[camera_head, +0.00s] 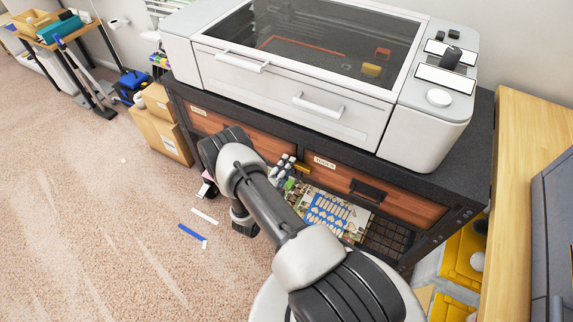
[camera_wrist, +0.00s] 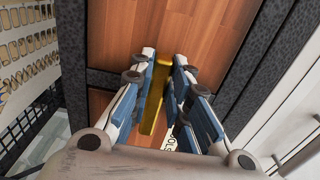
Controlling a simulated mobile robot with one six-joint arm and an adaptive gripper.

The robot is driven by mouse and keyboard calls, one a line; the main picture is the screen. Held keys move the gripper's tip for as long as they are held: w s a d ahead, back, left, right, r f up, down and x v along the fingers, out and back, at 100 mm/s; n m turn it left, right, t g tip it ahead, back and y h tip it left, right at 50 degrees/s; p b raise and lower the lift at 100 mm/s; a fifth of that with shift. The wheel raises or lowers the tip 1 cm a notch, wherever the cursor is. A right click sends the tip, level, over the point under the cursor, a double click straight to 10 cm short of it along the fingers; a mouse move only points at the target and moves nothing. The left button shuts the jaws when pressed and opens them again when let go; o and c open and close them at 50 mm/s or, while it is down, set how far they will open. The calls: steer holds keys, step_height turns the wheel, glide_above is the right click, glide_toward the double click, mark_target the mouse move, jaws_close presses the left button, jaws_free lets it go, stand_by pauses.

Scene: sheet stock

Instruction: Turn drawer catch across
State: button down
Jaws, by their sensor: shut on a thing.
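The drawer catch (camera_wrist: 156,100) is a yellow, brass-coloured bar. In the wrist view it runs lengthwise between my fingers, across the line of the dark divider (camera_wrist: 104,80) between two wood drawer fronts. My gripper (camera_wrist: 165,62) is shut on it, with a blue-padded finger on each side. The catch's pivot and part of its length are hidden by the fingers. In the head view my gripper (camera_head: 284,168) is at the divider, beside the right drawer (camera_head: 395,202), which carries a "TOOLS" label (camera_head: 325,162). The left drawer (camera_head: 225,128) is partly behind my arm. Both drawers look closed.
A large grey machine (camera_head: 290,90) with a glass lid stands on the dark bench (camera_head: 455,150) above the drawers. Patterned sheets (camera_head: 330,215) lie on a shelf below. Cardboard boxes (camera_head: 165,135) stand at left. Carpet at left is mostly clear, with small scraps (camera_head: 192,235).

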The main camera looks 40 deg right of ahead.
stand_by(0.3)
steer(key=c, duration=1.5)
jaws_free()
steer(key=v, duration=1.2)
